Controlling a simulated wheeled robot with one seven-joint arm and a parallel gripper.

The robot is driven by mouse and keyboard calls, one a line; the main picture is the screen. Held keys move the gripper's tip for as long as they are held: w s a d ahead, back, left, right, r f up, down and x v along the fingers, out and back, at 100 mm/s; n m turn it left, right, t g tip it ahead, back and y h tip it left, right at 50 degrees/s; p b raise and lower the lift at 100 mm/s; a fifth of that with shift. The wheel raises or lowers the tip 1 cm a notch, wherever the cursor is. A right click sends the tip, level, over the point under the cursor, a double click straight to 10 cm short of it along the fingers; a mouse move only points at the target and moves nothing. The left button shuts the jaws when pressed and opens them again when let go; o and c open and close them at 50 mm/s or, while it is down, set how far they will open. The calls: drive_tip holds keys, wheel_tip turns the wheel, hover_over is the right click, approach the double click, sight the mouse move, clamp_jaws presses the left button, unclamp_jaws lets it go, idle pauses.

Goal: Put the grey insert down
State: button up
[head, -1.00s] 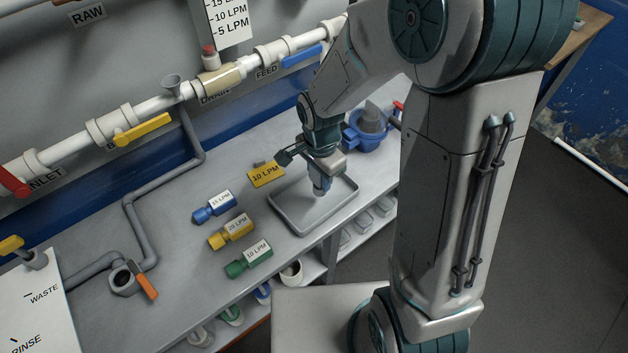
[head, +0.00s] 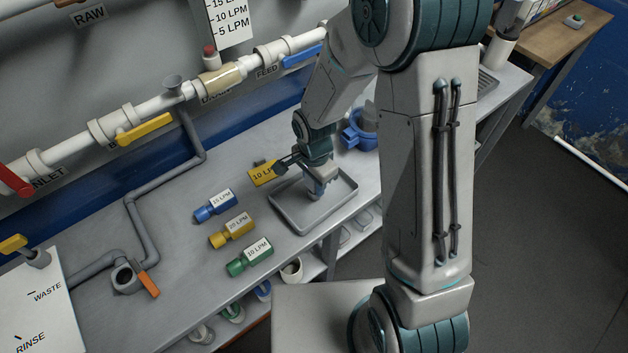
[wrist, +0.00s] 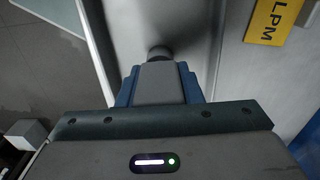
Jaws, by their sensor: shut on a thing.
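My gripper (head: 317,190) is over the grey tray (head: 284,215) on the bench, pointing down. In the wrist view the jaws (wrist: 158,72) are shut on the grey insert (wrist: 159,52). Only a small dark grey rounded end of the insert shows past the jaws; the rest is hidden. The insert is over the tray floor, low down. I cannot tell whether it touches the floor.
Blue (head: 214,206), yellow (head: 231,231) and green (head: 249,257) labelled inserts lie on the bench left of the tray. A yellow 10 LPM card (head: 263,174) lies behind it. A blue housing (head: 358,136) stands at the back right. Pipework runs along the wall.

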drive_tip(key=shift+f, duration=0.25)
drive_tip(key=o, duration=1.1)
drive_tip(key=shift+r, duration=0.1)
drive_tip(key=shift+c, duration=0.2)
drive_tip(key=shift+r, duration=0.1)
wheel_tip(320, 180, up, 12)
drive_tip(key=shift+r, duration=0.15)
drive_tip(key=s+d+r+n+t, duration=0.3)
drive_tip(key=s+d+r+n, duration=0.7)
drive_tip(key=s+d, duration=0.2)
drive_tip(key=shift+s+n, duration=0.4)
drive_tip(key=shift+s, duration=0.15)
drive_tip(key=shift+a+r, duration=0.1)
